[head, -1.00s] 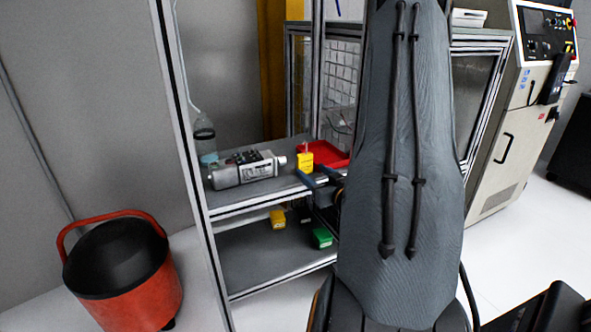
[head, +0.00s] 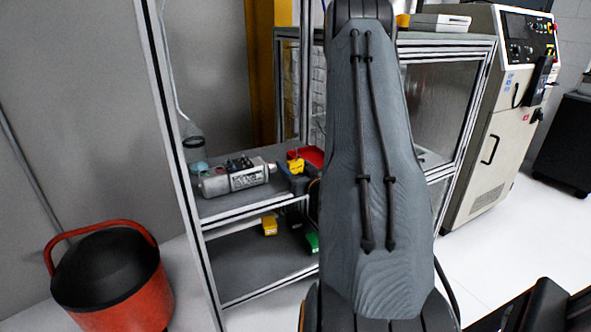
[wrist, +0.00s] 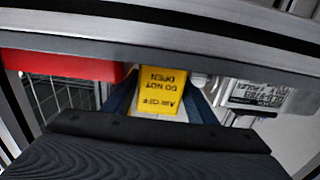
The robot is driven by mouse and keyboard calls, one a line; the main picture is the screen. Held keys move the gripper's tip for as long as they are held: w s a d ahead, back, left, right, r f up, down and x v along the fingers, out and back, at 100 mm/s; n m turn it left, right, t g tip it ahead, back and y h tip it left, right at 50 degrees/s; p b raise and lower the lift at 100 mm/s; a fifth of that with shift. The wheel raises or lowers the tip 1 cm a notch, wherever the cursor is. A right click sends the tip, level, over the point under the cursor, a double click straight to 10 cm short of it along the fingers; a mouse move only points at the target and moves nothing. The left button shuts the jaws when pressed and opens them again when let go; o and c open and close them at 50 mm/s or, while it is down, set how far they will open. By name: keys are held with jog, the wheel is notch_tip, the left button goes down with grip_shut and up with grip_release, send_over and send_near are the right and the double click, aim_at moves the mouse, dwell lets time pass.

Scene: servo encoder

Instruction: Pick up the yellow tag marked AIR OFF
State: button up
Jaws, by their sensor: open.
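The yellow tag (head: 296,166) is on the upper shelf, in front of the red tray, at the right end of the grey cylinder unit. In the wrist view the tag (wrist: 161,88) shows upside-down print with AIR OFF and DO NOT OPEN. My gripper (wrist: 161,100) is open, with one blue finger on each side of the tag. I cannot tell whether either finger touches it. In the head view my gripper (head: 293,183) is mostly hidden by my arm, just below the tag.
The grey unit (head: 236,179) and red tray (head: 313,155) flank the tag closely. Aluminium frame posts (head: 168,120) border the shelf. A yellow block (head: 269,226) and a green block (head: 312,242) are on the lower shelf. A red bin (head: 110,275) stands on the floor at left.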

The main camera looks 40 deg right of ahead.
jog(key=shift+x, duration=0.85)
jog(key=shift+c, duration=0.3)
jog(key=c, duration=0.7)
jog(key=shift+c, duration=0.3)
jog(key=shift+r, duration=0.1)
